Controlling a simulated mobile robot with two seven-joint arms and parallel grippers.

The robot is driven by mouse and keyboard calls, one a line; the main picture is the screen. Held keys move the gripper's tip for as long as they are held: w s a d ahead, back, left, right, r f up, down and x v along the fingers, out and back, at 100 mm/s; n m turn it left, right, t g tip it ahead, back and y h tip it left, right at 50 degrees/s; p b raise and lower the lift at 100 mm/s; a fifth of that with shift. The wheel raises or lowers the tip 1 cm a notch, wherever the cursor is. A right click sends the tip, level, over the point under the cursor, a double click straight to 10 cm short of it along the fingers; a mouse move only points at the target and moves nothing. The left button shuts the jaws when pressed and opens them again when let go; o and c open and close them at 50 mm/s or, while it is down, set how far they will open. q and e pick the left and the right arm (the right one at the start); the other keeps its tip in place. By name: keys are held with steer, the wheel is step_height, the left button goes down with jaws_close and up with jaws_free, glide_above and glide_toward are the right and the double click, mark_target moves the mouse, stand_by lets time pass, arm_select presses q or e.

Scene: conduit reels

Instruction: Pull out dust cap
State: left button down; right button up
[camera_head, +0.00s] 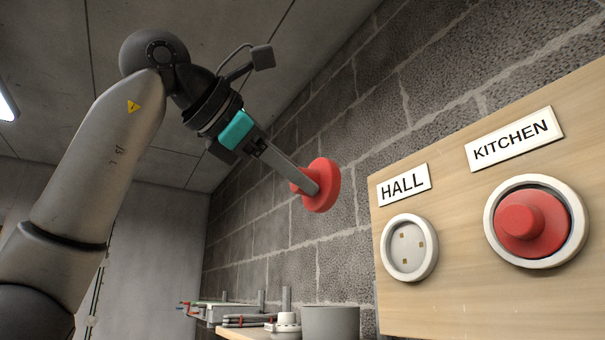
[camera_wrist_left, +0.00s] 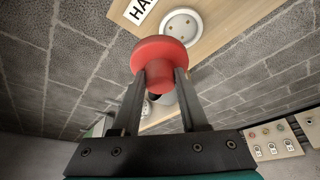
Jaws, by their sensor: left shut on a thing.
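A red dust cap (camera_head: 325,186) is held by my left gripper (camera_head: 306,183), clear of the board and in front of the block wall. In the left wrist view, my left gripper (camera_wrist_left: 162,80) has its two fingers on the stem of the red cap (camera_wrist_left: 158,52). The HALL socket (camera_head: 409,248) on the wooden board is uncovered, with several small gold contacts inside its white ring; it also shows in the left wrist view (camera_wrist_left: 181,25). The KITCHEN socket (camera_head: 535,222) has a red cap seated in its white ring. My right gripper is not in view.
The wooden board (camera_head: 462,228) carries HALL and KITCHEN labels. Below it, a shelf holds a grey cylinder (camera_head: 330,321), a small white part (camera_head: 287,322) and several tools. The left wrist view shows a panel (camera_wrist_left: 275,143) at the right. Space around the held cap looks free.

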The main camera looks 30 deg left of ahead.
mark_target(292, 187)
arm_select(q)
steer(key=shift+s+a, duration=0.65)
steer(key=shift+s, duration=0.3)
steer(key=shift+s+a, duration=0.65)
steer(key=shift+s, duration=0.3)
steer(key=w+d+f+m+g+h+b, duration=0.25)
steer(key=w+f, duration=0.25)
steer(key=f, duration=0.7)
steer(key=w+d+f+m+g+h+b, duration=0.1)
steer(key=w+d+f+m+h+b, duration=0.2)
steer(key=f, duration=0.8)
steer(key=w+d+f+m+g+h+b, duration=0.1)
steer(key=w+d+f+h, duration=0.15)
steer(key=w+f, duration=0.65)
steer(key=s+f+b, duration=0.2)
steer(key=s+f, duration=0.3)
steer(key=f, duration=0.7)
steer(key=s+f+b, duration=0.2)
steer(key=s+f, duration=0.3)
steer(key=f, duration=0.8)
steer(key=s+f+g+b, duration=0.1)
steer(key=s+f, duration=0.4)
steer(key=f, duration=0.7)
steer(key=shift+s+a+f+m+b, duration=0.35)
steer(key=shift+f+m+b, duration=0.1)
steer(key=shift+b, duration=0.45)
